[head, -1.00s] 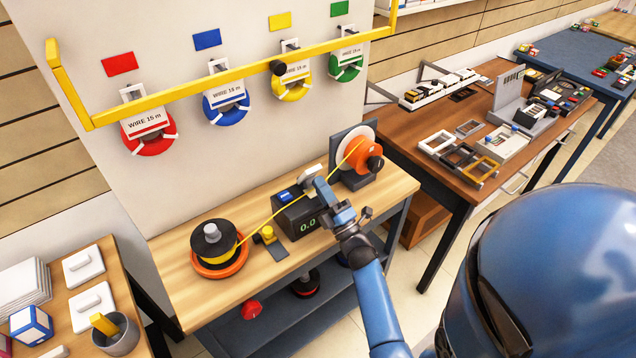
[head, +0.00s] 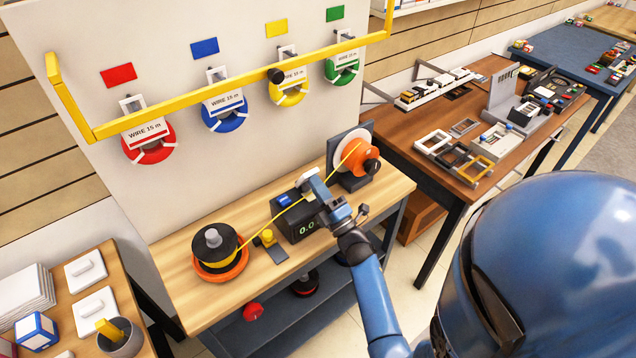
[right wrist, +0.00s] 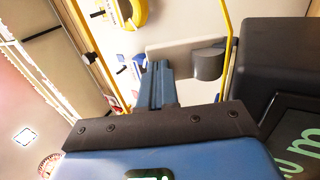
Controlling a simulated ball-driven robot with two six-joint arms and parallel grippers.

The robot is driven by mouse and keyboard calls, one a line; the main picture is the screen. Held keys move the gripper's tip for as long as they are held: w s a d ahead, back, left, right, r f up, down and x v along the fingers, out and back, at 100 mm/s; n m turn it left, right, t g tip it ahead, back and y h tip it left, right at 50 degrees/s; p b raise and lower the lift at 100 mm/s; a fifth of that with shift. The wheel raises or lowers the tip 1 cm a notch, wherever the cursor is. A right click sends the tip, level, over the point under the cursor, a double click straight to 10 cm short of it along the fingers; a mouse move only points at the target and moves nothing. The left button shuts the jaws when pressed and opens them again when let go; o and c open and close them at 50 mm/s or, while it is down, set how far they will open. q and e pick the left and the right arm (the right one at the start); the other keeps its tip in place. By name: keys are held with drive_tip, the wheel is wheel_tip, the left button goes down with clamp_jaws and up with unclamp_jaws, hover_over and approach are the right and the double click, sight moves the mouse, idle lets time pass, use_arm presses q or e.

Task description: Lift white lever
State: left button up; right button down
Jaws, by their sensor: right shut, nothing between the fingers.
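The white lever (head: 307,176) stands up at the back of the black measuring box (head: 293,224), which has a green digit display. In the right wrist view a pale plate with a grey round end (right wrist: 207,65), likely the lever, lies just beyond the fingers. My right gripper (head: 313,183) is at the lever, with its fingers shut and nothing between them. In the right wrist view the closed blue fingers (right wrist: 157,82) overlap the plate's left edge. I cannot tell whether they touch it. My left gripper is not in view.
A yellow wire (head: 258,233) runs from the black spool (head: 212,246) past the box to the orange reel (head: 361,158). A small yellow-topped device (head: 268,238) stands beside the box. A yellow rail (head: 230,88) crosses before the hanging wire coils.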

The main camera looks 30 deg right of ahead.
sight(311, 173)
drive_tip(key=r+g+p, duration=0.1)
drive_tip(key=p, duration=0.1)
drive_tip(key=w+r+g+p, duration=0.1)
drive_tip(key=p, duration=0.2)
drive_tip(key=shift+r, duration=0.15)
drive_tip(key=shift+w+p, duration=0.2)
drive_tip(key=shift+p, duration=0.2)
drive_tip(key=shift+w+a+r, duration=0.1)
drive_tip(key=shift+w, duration=0.1)
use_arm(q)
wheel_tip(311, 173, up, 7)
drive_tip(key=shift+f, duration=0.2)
use_arm(e)
drive_tip(key=shift+x, duration=0.75)
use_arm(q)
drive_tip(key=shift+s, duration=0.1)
use_arm(e)
drive_tip(key=shift+s, duration=0.1)
